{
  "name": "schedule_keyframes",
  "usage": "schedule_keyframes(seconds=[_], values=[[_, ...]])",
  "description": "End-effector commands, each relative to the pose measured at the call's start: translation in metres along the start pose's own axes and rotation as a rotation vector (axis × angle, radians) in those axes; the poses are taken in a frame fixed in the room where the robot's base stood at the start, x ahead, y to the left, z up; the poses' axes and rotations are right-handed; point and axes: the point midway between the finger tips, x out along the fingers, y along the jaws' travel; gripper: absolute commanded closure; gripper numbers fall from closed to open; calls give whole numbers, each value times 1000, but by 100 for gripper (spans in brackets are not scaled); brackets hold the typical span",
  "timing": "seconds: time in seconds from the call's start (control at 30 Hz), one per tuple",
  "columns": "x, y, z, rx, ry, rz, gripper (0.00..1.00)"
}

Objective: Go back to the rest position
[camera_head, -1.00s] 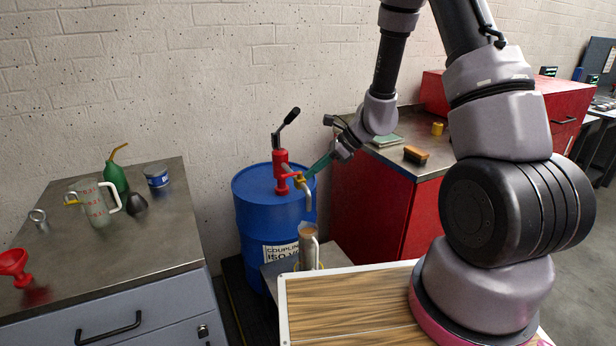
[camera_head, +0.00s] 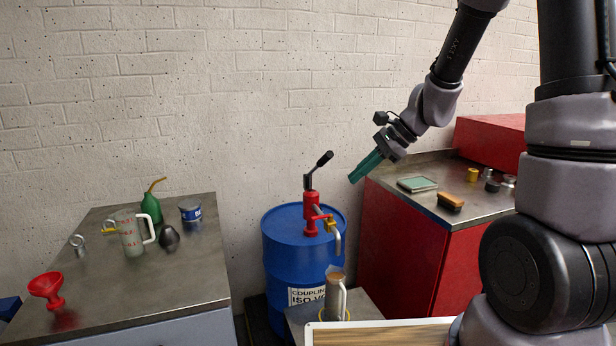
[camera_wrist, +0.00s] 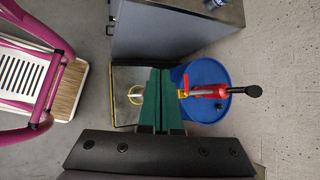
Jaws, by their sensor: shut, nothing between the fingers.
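My gripper (camera_head: 366,167) is shut and empty, with its green fingers together. In the head view it hangs in the air, right of and above the red hand pump (camera_head: 312,215) on the blue drum (camera_head: 285,262). It points down and left and touches nothing that I can see. In the wrist view the green fingers (camera_wrist: 157,88) run up the middle, between the blue drum (camera_wrist: 203,72) and the metal stand, and partly hide the stand.
A metal jug (camera_head: 335,298) stands on a low stand beside the drum. A red cabinet (camera_head: 400,240) at right bears a brush (camera_head: 450,201) and a green-topped tray (camera_head: 417,184). The left bench (camera_head: 95,270) holds a red funnel (camera_head: 46,288), a clear jug (camera_head: 131,236) and a green oiler (camera_head: 151,207).

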Motion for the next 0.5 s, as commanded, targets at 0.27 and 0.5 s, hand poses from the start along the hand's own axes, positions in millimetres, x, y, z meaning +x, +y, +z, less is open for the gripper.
schedule_keyframes(seconds=[0.27,0.5], values=[[-97,28,46,-449,174,-10,100],[-169,66,65,-790,399,4,100]])
